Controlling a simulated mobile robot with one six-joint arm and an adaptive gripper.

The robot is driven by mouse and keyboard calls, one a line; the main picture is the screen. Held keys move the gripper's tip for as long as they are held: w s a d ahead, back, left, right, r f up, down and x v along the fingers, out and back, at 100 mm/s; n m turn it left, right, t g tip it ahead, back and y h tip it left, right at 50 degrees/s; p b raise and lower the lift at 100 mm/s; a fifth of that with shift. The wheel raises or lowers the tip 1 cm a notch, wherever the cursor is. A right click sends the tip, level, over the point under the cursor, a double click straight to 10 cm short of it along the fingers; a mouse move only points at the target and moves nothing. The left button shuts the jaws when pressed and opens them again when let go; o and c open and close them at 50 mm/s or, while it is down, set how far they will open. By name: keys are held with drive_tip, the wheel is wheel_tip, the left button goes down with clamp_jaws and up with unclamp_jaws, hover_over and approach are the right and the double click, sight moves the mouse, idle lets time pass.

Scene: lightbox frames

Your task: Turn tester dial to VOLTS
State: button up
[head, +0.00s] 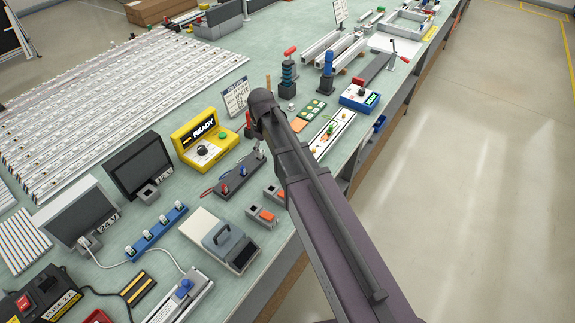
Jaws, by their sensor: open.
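A yellow tester (184,142) stands on the bench left of my gripper. Its dark display (204,129) reads READY. A dark round dial (203,150) sits on a white face below the display; its pointer setting is too small to read. My gripper (257,130) is at the end of my dark arm, right of the tester and apart from the dial. It is open, seen from above and partly hidden by my wrist, and nothing shows in it.
A grey block (231,181) with red and blue posts stands in front of the tester. A dark monitor (139,166) is on its left. A white sign (235,97) stands behind my gripper. A blue device (354,99) with a green display is to the right.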

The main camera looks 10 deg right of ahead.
drive_tip(key=s+d+f+m+b, duration=0.2)
drive_tip(key=s+d+m, duration=0.1)
drive_tip(key=s+d, duration=0.2)
drive_tip(key=shift+s+d+f, duration=0.25)
drive_tip(key=shift+s+d, duration=0.05)
drive_tip(key=shift+d, duration=0.65)
drive_tip(key=shift+s+d, duration=0.1)
